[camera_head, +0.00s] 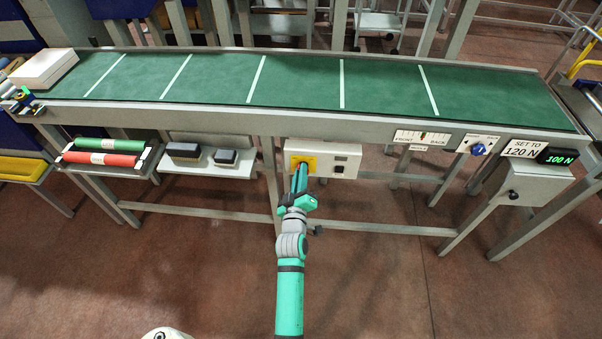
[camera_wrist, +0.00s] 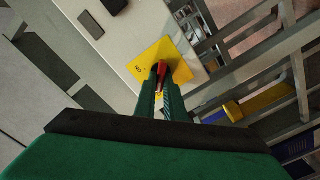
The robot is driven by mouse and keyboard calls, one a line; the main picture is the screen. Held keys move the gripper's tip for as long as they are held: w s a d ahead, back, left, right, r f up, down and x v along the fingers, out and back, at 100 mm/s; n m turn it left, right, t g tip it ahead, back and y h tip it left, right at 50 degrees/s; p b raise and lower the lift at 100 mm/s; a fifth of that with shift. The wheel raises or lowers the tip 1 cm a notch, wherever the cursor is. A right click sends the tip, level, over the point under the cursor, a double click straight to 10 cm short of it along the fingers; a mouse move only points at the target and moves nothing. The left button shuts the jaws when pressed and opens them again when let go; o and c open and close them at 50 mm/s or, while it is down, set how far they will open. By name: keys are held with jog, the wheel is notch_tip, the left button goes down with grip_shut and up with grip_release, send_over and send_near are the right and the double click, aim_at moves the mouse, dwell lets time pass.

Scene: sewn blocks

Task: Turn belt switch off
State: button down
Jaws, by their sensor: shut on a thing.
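The belt switch is a red handle (camera_wrist: 162,69) on a yellow plate (camera_wrist: 178,62) in the wrist view. The yellow plate also shows in the head view (camera_head: 303,161), on the left part of a pale control box (camera_head: 340,161) under the conveyor. My gripper (camera_wrist: 161,80) is at the plate, its fingers closed around the red handle. In the head view my gripper (camera_head: 300,172) reaches up to the plate and hides the handle. The exact angle of the handle is hard to tell.
The green conveyor belt (camera_head: 300,84) with white lines runs above the box. Green and red rollers (camera_head: 104,159) sit on a shelf at left. A blue knob (camera_head: 478,149) and a display (camera_head: 556,157) hang at right. The floor in front is clear.

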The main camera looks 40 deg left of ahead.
jog(key=c, duration=1.8)
grip_release()
jog(key=shift+c, duration=0.2)
jog(key=v, duration=1.1)
jog(key=shift+w, duration=0.1)
